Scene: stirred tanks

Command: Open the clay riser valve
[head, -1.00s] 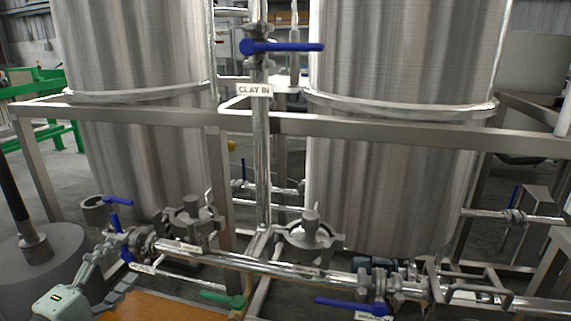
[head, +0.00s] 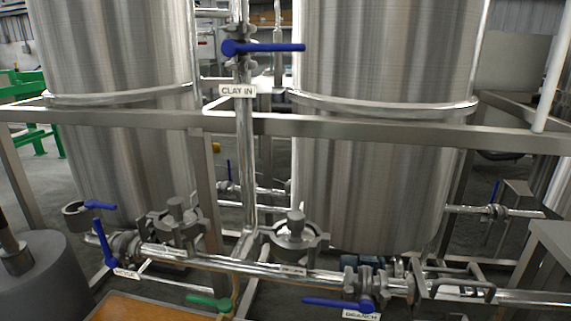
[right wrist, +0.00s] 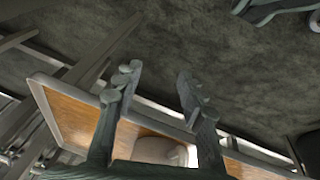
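The clay riser valve (head: 239,47) sits high on the vertical steel pipe between two tanks. Its blue lever (head: 270,47) points right, across the pipe. A white "CLAY IN" label (head: 237,91) is on the pipe below it. My right gripper (right wrist: 158,75) shows in the right wrist view, its two fingers apart and nothing between them. The valve does not show in that view. Neither gripper is in the head view now, so my left gripper is out of sight.
A steel frame rail (head: 350,128) crosses in front of the tanks. Below are a horizontal pipe (head: 240,268), a blue lever labelled "BRANCH" (head: 335,303), a green lever (head: 208,301) and an orange-brown board (head: 140,309). In the right wrist view, the board (right wrist: 75,115) lies behind my fingers.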

